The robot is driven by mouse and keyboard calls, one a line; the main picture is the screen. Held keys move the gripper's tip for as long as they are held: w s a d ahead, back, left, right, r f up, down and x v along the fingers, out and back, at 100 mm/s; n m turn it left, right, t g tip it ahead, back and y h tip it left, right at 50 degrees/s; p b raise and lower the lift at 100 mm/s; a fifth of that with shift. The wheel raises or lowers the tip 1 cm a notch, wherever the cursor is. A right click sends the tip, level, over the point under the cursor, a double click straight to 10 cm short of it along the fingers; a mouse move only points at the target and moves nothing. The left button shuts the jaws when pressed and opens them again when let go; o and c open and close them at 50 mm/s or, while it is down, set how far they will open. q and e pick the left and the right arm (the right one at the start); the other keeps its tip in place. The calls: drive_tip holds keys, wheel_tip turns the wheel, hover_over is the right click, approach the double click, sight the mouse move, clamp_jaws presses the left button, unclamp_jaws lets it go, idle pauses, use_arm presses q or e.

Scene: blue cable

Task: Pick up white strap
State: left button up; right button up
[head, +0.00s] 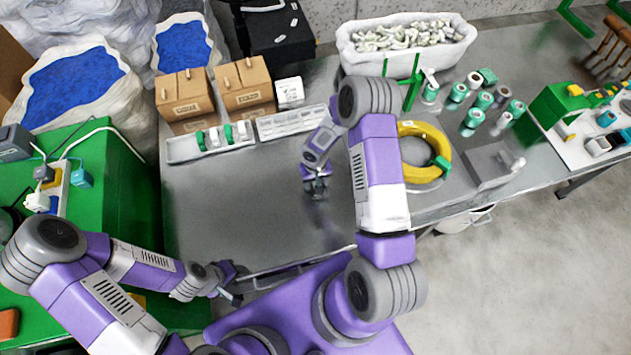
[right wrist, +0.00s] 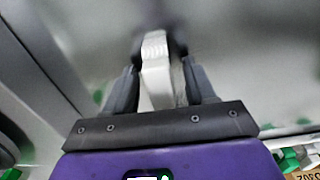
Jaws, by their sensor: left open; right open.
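A white strap (right wrist: 156,72) with a ridged end shows in the right wrist view. It lies between the two dark fingers of my right gripper (right wrist: 160,62), with its lower part running down toward the palm. The fingers are open on either side of it; whether they touch it is not clear. In the head view my right gripper (head: 317,188) points down, low over the grey tabletop, and I cannot make out the strap there. My left gripper (head: 228,287) is open and empty near the table's front left corner.
A grey table (head: 225,215) has clear room at its left and middle. Cardboard boxes (head: 243,85) and a white tray (head: 210,142) stand at its back left. A yellow coil (head: 447,150) and green-white spools (head: 481,100) lie right of my right arm. A white bin (head: 405,35) stands behind.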

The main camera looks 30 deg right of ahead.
clamp_jaws()
